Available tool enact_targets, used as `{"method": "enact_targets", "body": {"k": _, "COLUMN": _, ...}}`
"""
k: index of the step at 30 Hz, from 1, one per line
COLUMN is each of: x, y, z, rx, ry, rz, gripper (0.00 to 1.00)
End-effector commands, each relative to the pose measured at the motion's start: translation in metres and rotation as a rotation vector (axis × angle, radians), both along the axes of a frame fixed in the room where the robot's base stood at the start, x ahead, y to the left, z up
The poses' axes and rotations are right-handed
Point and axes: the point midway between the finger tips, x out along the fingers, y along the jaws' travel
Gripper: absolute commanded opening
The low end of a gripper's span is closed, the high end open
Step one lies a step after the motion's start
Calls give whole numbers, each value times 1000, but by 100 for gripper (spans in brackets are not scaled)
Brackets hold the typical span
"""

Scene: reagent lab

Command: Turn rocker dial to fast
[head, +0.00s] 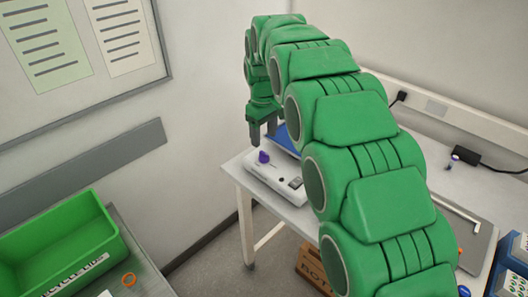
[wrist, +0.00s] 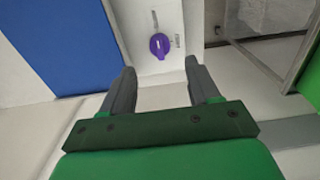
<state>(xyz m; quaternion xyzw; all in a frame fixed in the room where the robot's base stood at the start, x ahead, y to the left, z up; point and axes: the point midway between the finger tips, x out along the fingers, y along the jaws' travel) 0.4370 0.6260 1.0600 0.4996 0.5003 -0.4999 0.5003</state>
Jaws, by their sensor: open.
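The rocker (head: 272,180) is a white box with a blue platform (head: 284,140) on the bench at the back. Its purple dial (head: 263,157) sits on the left part of its white housing. In the wrist view the dial (wrist: 160,45) shows a pale pointer mark, with small print beside it too blurred to read. My gripper (head: 262,135) is above the dial in the head view, pointing down. In the wrist view my gripper (wrist: 160,72) is open, with the dial beyond the gap between its fingertips and apart from them.
A green bin (head: 60,250) and an orange ring (head: 128,279) are on the grey table at lower left. A wall board (head: 165,40) hangs at left. A black adapter (head: 480,163) with a cable is on the bench at right. A wooden crate (head: 312,265) is under the bench.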

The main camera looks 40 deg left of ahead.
Motion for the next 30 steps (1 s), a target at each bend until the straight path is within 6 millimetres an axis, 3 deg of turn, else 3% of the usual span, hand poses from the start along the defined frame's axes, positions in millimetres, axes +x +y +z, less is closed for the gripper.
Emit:
{"method": "enact_targets", "body": {"k": 18, "x": 0, "y": 0, "z": -70, "rx": 1, "ry": -1, "rz": 0, "gripper": 61}}
{"method": "enact_targets", "body": {"k": 27, "x": 0, "y": -1, "z": -73, "rx": 1, "ry": -1, "rz": -1, "gripper": 61}}
{"method": "enact_targets", "body": {"k": 30, "x": 0, "y": 0, "z": -73, "rx": 1, "ry": -1, "rz": -1, "gripper": 47}}
